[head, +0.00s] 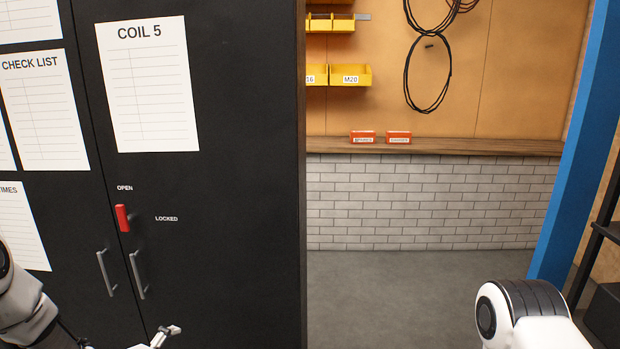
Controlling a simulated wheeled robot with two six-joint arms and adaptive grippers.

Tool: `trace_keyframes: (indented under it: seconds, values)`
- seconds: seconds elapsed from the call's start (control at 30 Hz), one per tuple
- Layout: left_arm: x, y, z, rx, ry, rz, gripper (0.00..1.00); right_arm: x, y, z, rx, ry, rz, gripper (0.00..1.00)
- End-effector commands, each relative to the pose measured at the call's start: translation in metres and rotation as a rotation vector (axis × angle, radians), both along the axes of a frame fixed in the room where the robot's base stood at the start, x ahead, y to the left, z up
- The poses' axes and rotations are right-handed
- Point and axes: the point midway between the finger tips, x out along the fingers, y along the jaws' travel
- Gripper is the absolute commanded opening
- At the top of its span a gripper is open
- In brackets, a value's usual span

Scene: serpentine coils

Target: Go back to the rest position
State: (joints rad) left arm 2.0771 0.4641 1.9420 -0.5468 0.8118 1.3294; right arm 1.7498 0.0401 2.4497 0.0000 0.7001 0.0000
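My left arm comes in at the lower left corner. Part of my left gripper (166,335) shows at the bottom edge, in front of the black cabinet (240,200) and below its door handles. Most of this gripper is cut off by the frame, so I cannot tell whether it is open or shut. My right arm shows only as a white and black link at the lower right. My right gripper is out of view.
The cabinet has a red handle (123,218), upright below the OPEN label, and two grey door handles (138,275). A blue post (573,150) and dark shelving (605,235) stand at the right. Grey floor (390,295) lies clear between cabinet and post, before a brick wall (420,200).

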Motion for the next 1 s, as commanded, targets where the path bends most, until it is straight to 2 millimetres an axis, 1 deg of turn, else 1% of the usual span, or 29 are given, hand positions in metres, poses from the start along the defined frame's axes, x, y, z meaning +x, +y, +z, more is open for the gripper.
trace_keyframes:
  seconds: [0.03,0.07,0.1,0.17,0.2,0.27,0.3,0.37,0.4,0.43,0.5,0.53,0.6,0.67,1.0]
  values:
    - [-0.027,-0.022,-0.033,0.036,0.088,-0.047,1.00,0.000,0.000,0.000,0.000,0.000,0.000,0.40]
    - [-0.044,-0.034,-0.052,0.063,0.138,-0.076,1.00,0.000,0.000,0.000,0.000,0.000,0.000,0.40]
    - [-0.069,-0.048,-0.075,0.102,0.205,-0.120,1.00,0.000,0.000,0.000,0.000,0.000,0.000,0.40]
    - [-0.111,-0.067,-0.106,0.169,0.307,-0.195,1.00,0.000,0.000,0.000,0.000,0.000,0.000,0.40]
    - [-0.142,-0.078,-0.124,0.218,0.375,-0.252,1.00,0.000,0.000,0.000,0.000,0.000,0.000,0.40]
    - [-0.191,-0.091,-0.146,0.297,0.475,-0.351,1.00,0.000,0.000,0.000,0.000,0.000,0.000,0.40]
    - [-0.225,-0.097,-0.157,0.355,0.541,-0.428,1.00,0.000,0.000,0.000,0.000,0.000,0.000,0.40]
    - [-0.279,-0.103,-0.166,0.450,0.638,-0.566,1.00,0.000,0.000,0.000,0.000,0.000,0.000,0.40]
    - [-0.312,-0.103,-0.167,0.521,0.694,-0.671,1.00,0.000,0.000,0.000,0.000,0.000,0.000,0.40]
    - [-0.334,-0.101,-0.163,0.577,0.728,-0.759,1.00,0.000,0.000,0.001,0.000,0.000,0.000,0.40]
    - [-0.359,-0.091,-0.154,0.672,0.761,-0.905,1.00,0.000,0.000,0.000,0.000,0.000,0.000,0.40]
    - [-0.363,-0.089,-0.152,0.701,0.762,-0.957,1.00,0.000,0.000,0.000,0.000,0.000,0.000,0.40]
    - [-0.364,-0.086,-0.153,0.756,0.739,-1.053,1.00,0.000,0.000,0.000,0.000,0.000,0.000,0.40]
    - [-0.364,-0.086,-0.153,0.780,0.722,-1.106,1.00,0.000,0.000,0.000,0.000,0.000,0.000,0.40]
    - [-0.362,-0.086,-0.153,0.789,0.710,-1.124,1.00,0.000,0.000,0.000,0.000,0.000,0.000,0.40]
